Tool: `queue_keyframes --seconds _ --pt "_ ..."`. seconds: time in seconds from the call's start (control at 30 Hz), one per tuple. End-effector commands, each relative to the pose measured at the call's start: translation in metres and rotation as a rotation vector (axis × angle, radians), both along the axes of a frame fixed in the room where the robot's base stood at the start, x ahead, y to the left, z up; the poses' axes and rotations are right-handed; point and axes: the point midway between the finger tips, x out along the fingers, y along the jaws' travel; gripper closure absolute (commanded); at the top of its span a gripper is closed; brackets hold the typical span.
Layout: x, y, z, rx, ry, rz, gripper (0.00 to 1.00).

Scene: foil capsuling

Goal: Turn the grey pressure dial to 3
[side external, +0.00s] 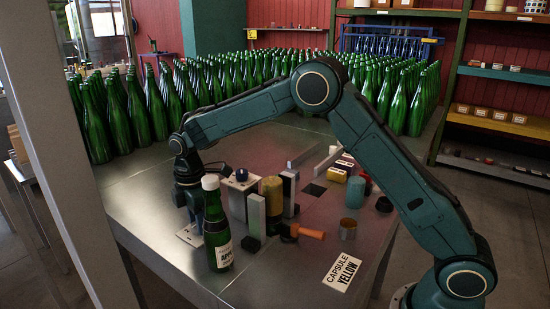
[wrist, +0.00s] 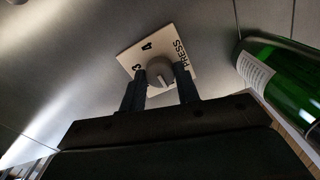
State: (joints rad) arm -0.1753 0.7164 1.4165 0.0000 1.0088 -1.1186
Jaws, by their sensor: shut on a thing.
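The grey pressure dial (wrist: 160,70) is a round knob on a white square plate (wrist: 149,52) in the wrist view. The plate carries the numbers 3 and 4 and the word PRESS; its other marks are hidden. My gripper (wrist: 161,82) has one dark finger on each side of the dial and is shut on it. A small line shows on the dial, but I cannot tell which number it points to. In the side view my gripper (side external: 192,205) is low over the plate (side external: 189,236), left of the green bottle, and the dial is hidden.
A green bottle with a white cap (side external: 217,225) stands close right of my gripper. Blocks, rolls and an orange-handled tool (side external: 308,233) crowd the table further right. Many green bottles fill the back.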

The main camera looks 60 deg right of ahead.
Motion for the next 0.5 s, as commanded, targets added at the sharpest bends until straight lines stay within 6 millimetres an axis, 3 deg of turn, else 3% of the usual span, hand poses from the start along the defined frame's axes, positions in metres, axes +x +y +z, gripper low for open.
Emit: queue_keyframes --seconds 0.5 --pt "-0.0001 0.0001 0.0008 0.000 0.000 -0.270 0.91"
